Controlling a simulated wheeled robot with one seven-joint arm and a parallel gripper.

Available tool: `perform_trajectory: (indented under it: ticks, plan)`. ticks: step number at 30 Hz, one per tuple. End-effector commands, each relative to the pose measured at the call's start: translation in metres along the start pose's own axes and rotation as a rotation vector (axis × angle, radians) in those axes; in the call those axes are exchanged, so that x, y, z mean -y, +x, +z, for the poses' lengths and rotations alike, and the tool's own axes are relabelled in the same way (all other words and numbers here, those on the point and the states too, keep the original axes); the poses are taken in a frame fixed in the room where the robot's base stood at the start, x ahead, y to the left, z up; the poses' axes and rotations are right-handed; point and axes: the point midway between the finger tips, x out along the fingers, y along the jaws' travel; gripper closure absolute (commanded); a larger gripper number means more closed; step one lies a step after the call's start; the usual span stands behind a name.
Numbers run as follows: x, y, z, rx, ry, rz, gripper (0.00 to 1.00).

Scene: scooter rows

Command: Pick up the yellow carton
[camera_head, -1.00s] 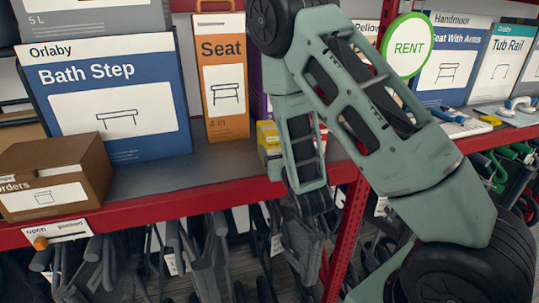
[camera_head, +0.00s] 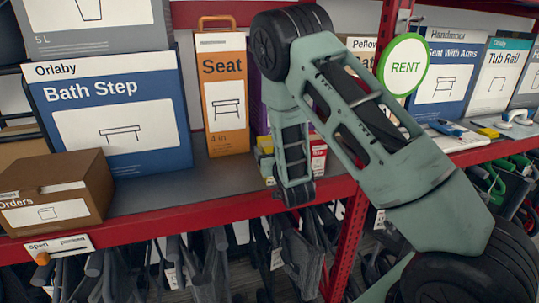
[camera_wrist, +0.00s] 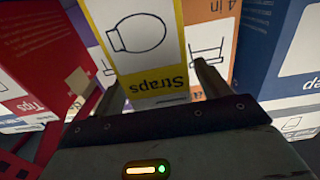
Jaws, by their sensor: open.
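The gripper is open, with a finger on each side of the carton's near end; contact cannot be made out. In the head view, only a small part of the yellow carton (camera_head: 265,150) shows on the shelf, left of my wrist. My arm hides the rest, and my fingers are not clear there.
A red carton (camera_wrist: 32,60) marked "Tips" stands left of the yellow one in the wrist view. An orange Seat box (camera_head: 223,95) and blue Bath Step box (camera_head: 115,110) stand to the left. The shelf's red front edge (camera_head: 160,220) runs below.

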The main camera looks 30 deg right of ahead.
Motion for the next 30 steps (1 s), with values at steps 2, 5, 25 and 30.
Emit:
perform_trajectory:
  ticks: [2,5,25,30]
  plan:
    - [0.000,0.011,-0.003,0.000,0.000,0.000,0.25]
    - [0.000,0.018,-0.001,0.000,0.000,0.000,0.25]
    - [0.000,0.020,0.000,-0.001,0.001,0.000,0.92]
    - [0.000,0.020,-0.003,-0.002,0.001,0.000,0.92]
